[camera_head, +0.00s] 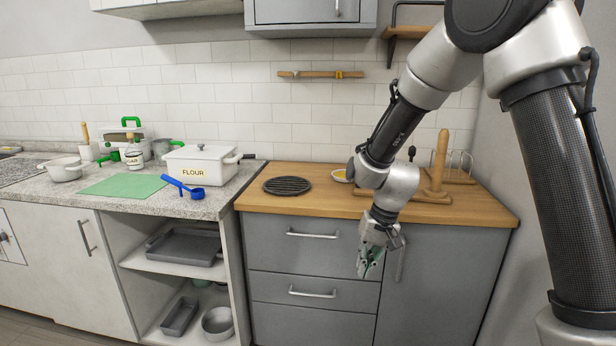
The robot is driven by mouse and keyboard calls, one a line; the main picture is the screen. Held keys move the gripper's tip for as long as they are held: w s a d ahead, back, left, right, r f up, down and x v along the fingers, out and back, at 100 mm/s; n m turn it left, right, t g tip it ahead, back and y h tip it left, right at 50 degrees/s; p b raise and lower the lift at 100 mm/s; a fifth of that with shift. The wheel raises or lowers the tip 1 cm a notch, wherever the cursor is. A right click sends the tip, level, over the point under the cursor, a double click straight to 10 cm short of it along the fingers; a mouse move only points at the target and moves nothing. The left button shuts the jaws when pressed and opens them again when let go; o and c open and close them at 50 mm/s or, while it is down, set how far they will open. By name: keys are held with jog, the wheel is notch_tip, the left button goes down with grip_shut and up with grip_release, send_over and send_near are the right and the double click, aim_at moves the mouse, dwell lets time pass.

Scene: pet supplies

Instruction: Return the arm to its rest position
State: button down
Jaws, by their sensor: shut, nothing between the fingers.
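My arm comes in from the right side of the head view and bends down over the front edge of the wooden counter. My gripper (369,262) hangs at its end, pointing down in front of the grey drawers and cabinet door (425,280). Its fingers are shut with nothing held. My arm hides part of the wooden counter (325,200) and part of a plate behind it.
A black round trivet (287,185) and a wooden holder (438,165) sit on the wooden counter. Drawer handles (313,235) stick out near my gripper.

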jog(key=s+d+r+t+h, duration=0.2)
jog(key=s+d+r+t, duration=0.2)
jog(key=s+d+r, duration=1.8)
jog(key=shift+s+h, duration=0.2)
jog(key=shift+h, duration=0.1)
jog(key=shift+d, duration=0.1)
